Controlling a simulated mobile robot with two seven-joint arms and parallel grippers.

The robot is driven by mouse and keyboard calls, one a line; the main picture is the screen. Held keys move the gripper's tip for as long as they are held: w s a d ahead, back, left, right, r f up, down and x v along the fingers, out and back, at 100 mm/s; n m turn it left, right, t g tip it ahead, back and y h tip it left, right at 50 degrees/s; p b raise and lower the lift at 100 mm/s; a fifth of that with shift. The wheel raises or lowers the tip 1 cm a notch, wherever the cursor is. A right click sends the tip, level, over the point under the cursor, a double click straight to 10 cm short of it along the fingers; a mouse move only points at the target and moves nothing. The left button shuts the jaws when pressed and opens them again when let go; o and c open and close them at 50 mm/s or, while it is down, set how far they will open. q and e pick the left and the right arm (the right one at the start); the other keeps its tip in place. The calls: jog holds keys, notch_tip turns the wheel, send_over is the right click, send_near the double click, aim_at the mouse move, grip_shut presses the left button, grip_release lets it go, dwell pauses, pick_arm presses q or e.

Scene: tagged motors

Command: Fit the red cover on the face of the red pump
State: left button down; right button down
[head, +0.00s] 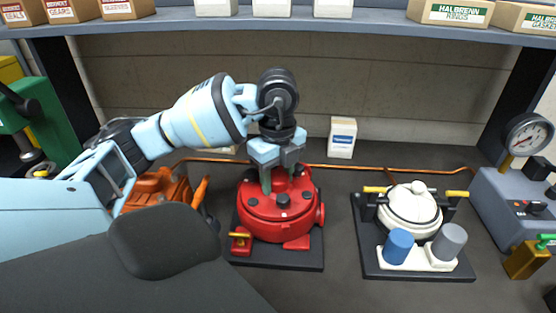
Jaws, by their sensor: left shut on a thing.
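The red pump (275,233) stands on a black base plate in the middle of the bench. A round red cover (260,205) with dark spots lies over its upward face. My left gripper (280,184) comes down from above, shut on the red cover, its fingers at the far part of it. The cover looks level with the pump, but I cannot tell whether it is fully seated or a little above. The fingers hide part of the cover. My right gripper is not in view.
A white pump (410,207) with blue and grey cylinders stands to the right on its own black plate. An orange machine (155,190) sits behind my left arm. A small white box (341,138) stands at the back. A gauge unit (515,200) is at far right.

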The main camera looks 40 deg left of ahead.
pick_arm(q)
jog(key=shift+f, duration=0.15)
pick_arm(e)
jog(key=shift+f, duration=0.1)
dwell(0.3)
pick_arm(q)
jog(key=c, duration=0.7)
grip_release()
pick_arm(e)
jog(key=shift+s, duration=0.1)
pick_arm(q)
jog(key=shift+f, duration=0.1)
jog(key=shift+r+p, duration=1.05)
jog(key=shift+r, duration=0.9)
jog(key=shift+r+p, duration=0.6)
jog(key=shift+r, duration=0.5)
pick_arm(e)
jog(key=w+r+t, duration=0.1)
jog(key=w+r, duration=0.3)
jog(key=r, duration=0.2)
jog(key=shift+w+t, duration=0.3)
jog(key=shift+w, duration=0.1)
